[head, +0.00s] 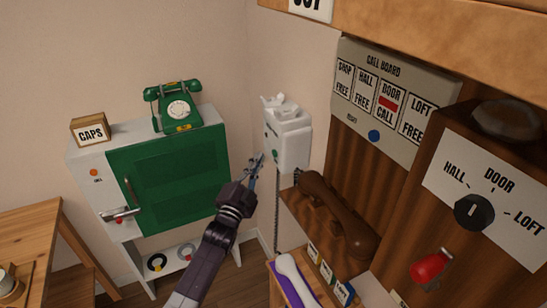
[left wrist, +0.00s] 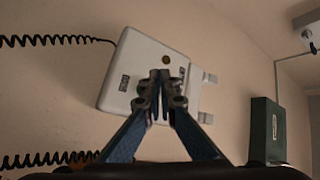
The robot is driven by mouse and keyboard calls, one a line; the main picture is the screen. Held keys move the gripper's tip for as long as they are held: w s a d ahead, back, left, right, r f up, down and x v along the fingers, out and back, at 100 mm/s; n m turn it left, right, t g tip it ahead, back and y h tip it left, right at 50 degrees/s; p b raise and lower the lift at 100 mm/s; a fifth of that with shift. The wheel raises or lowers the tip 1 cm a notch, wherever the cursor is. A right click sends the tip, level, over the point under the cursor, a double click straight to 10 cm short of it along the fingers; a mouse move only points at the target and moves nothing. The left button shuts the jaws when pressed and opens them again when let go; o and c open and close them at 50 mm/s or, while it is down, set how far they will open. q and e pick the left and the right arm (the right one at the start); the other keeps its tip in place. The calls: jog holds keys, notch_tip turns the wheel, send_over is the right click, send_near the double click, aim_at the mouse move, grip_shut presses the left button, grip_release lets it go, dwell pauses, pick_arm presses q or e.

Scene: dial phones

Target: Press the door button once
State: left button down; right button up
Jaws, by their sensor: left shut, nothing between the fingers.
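A white wall phone box (head: 291,140) hangs near the corner, with a small green round spot (head: 275,153) on its side face. It also shows in the left wrist view as a white box (left wrist: 128,60) with small dark labels and a small round olive spot (left wrist: 140,88), partly near my fingers. My left gripper (head: 256,163) is shut and empty, its tips close to the box's face; I cannot tell whether they touch. It also shows in the left wrist view (left wrist: 160,78), in front of the box. My right gripper is not in view.
A call board (head: 390,85) shows a red flag at DOOR CALL. A wooden panel holds a black selector knob (head: 474,212) and a red lever (head: 430,267). A brown handset (head: 335,215) sits below the board. A green phone (head: 178,107) stands on a green-door cabinet (head: 165,170).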

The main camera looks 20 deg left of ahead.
pick_arm(q)
jog(key=shift+w+d, duration=0.5)
jog(key=shift+w, duration=0.1)
jog(key=shift+w+d, duration=0.1)
dwell(1.1)
jog(key=shift+w+d+b, duration=0.2)
jog(key=shift+b, duration=0.15)
jog(key=shift+w+d, duration=0.25)
jog(key=shift+w, duration=0.05)
dwell(0.7)
jog(key=shift+s+a, duration=0.1)
jog(key=shift+s, duration=0.05)
jog(key=shift+s+a, duration=0.45)
jog(key=shift+s, duration=0.05)
dwell(0.3)
